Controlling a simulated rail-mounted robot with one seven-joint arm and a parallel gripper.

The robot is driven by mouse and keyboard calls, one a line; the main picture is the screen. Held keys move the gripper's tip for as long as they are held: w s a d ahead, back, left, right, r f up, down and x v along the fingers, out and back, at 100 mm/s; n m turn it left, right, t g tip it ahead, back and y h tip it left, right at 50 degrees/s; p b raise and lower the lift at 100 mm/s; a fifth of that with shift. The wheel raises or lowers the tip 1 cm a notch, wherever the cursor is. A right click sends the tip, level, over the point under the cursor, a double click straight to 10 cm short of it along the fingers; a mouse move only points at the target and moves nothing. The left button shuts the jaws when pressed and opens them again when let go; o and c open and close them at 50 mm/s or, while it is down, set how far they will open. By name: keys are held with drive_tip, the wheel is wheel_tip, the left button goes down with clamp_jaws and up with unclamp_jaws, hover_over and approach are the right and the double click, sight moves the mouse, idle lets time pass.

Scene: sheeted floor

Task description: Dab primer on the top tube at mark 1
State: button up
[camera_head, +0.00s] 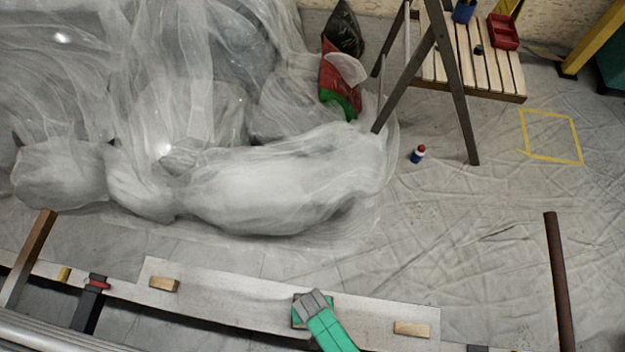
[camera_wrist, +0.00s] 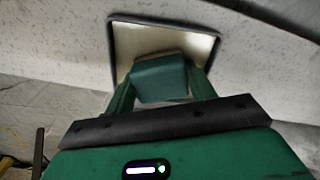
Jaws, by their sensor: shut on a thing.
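My gripper (camera_wrist: 161,85) fills the lower wrist view, with green fingers on both sides of a green-faced block (camera_wrist: 160,76) with a tan far edge. It is shut on this block, which I cannot identify for certain. Behind the block is a pale panel with a dark rim (camera_wrist: 112,45). In the head view my gripper (camera_head: 309,300) is low over a pale board, and a wooden piece partly shows beside it. Silver tubes (camera_head: 50,335) run along the lower left; I cannot tell whether one is the top tube. No number mark is readable, and no primer is identifiable.
The pale board (camera_head: 220,290) carries wooden blocks (camera_head: 164,284) (camera_head: 411,328). A large plastic-covered bulk (camera_head: 270,190) lies behind. A slatted bench (camera_head: 470,60) and dark trestle (camera_head: 455,90) stand at the back. Brown post (camera_head: 558,280) right.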

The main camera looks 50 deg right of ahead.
wheel_tip(320, 180, up, 7)
drive_tip(key=p, duration=0.7)
drive_tip(key=shift+r, duration=0.1)
idle(0.6)
